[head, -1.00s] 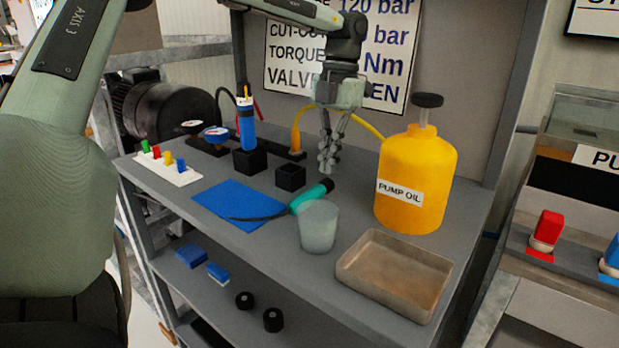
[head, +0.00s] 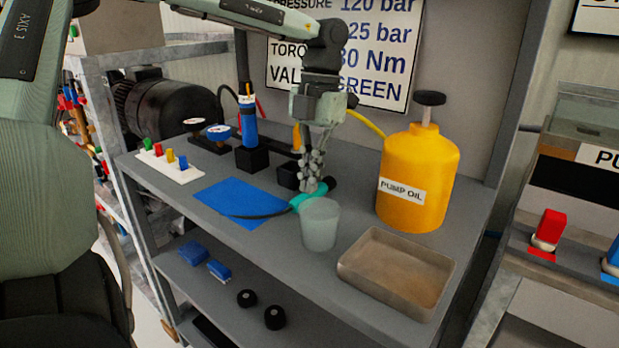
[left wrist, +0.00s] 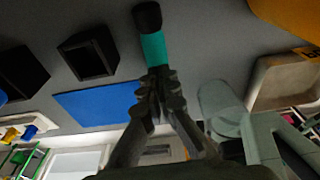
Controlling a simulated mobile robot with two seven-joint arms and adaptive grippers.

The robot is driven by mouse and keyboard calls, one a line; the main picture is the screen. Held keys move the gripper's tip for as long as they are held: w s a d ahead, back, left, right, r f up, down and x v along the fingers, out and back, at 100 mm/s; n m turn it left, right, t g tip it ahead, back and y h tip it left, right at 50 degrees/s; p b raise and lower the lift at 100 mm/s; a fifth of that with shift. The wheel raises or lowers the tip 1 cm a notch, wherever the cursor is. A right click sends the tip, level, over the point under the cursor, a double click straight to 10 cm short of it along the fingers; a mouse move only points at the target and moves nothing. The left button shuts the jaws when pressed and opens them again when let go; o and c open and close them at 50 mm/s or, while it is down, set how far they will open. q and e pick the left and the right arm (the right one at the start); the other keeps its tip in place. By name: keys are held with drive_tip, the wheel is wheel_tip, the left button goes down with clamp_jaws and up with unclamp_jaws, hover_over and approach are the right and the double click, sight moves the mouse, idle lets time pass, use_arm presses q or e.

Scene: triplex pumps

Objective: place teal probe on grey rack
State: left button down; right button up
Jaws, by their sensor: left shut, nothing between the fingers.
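The teal probe (head: 301,201) has a black end and a dark cable, and lies on the grey bench top (head: 225,253) behind the translucent cup. My left gripper (head: 311,187) points down over the probe and hides part of it. In the left wrist view the shut fingertips (left wrist: 160,84) overlap the lower end of the teal body (left wrist: 154,48); contact is unclear. The fingers hold nothing. A grey metal rack frame (head: 90,72) stands at the left behind the bench; I cannot tell whether it is the grey rack named. My right gripper is not in view.
The translucent cup (head: 320,224), yellow oil jug (head: 418,170) and metal tray (head: 395,272) stand close to the right. A black holder (head: 287,175) is partly hidden behind the gripper; another (head: 251,158) carries a blue probe (head: 248,122). A blue mat (head: 238,202) lies left.

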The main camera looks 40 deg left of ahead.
sight(320, 184)
use_arm(q)
drive_tip(key=shift+w+a+f, duration=0.1)
drive_tip(key=shift+w+a, duration=0.05)
drive_tip(key=shift+w, duration=0.75)
drive_tip(key=shift+w+a, duration=0.1)
drive_tip(key=shift+w, duration=0.8)
drive_tip(key=shift+w+r+p, duration=0.15)
drive_tip(key=shift+r+p, duration=0.4)
drive_tip(key=shift+r, duration=0.15)
wheel_tip(320, 184, up, 7)
drive_tip(key=w, duration=0.1)
drive_tip(key=shift+a+f, duration=0.15)
drive_tip(key=shift+f, duration=0.05)
